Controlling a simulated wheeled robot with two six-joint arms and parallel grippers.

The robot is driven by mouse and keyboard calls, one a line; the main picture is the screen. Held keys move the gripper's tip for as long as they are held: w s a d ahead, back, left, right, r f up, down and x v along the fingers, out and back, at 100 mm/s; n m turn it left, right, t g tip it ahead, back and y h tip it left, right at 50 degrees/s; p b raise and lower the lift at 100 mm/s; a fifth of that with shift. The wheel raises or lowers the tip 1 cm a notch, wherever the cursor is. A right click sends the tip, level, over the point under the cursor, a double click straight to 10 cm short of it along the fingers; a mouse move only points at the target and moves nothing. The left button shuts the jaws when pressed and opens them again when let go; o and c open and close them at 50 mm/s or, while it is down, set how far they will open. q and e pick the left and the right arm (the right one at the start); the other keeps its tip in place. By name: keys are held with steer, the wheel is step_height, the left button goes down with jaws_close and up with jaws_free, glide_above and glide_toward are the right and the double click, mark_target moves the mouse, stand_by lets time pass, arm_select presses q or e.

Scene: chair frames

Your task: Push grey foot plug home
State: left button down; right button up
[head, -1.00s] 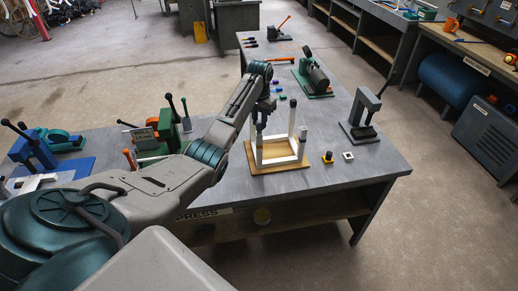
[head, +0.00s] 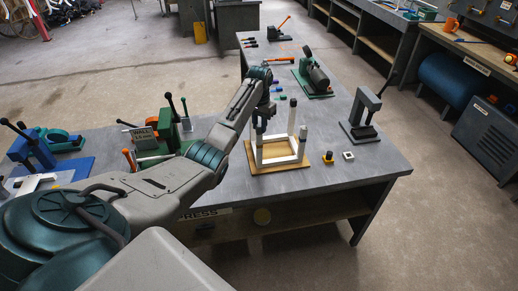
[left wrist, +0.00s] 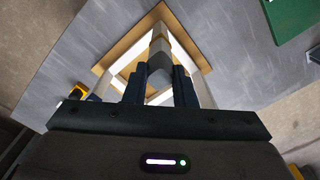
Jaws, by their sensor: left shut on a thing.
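The white chair frame (head: 277,158) stands upside down on a wooden board (head: 262,167) on the grey bench, legs up. My left gripper (head: 262,122) is over a leg on the left side of the frame. In the left wrist view its two dark fingers (left wrist: 159,92) are shut on a grey foot plug (left wrist: 160,76), in line with a white leg. How deep the plug sits in the leg cannot be told. My right gripper is not in view.
A yellow-and-black part (head: 327,157) and a small white square piece (head: 348,155) lie right of the board. A grey press (head: 362,115) stands beyond them. Green machines (head: 315,78) and orange-handled tools stand behind. Bare bench lies in front of the press.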

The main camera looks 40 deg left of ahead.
arm_select(q)
steer(key=shift+f, duration=0.1)
steer(key=c, duration=1.2)
jaws_free()
steer(key=shift+o, duration=0.4)
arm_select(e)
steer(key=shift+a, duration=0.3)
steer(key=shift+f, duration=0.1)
arm_select(q)
step_height(320, 180, up, 7)
steer(key=b, duration=0.3)
steer(key=shift+w+f, duration=0.1)
step_height(320, 180, up, 4)
steer(key=shift+p, duration=0.75)
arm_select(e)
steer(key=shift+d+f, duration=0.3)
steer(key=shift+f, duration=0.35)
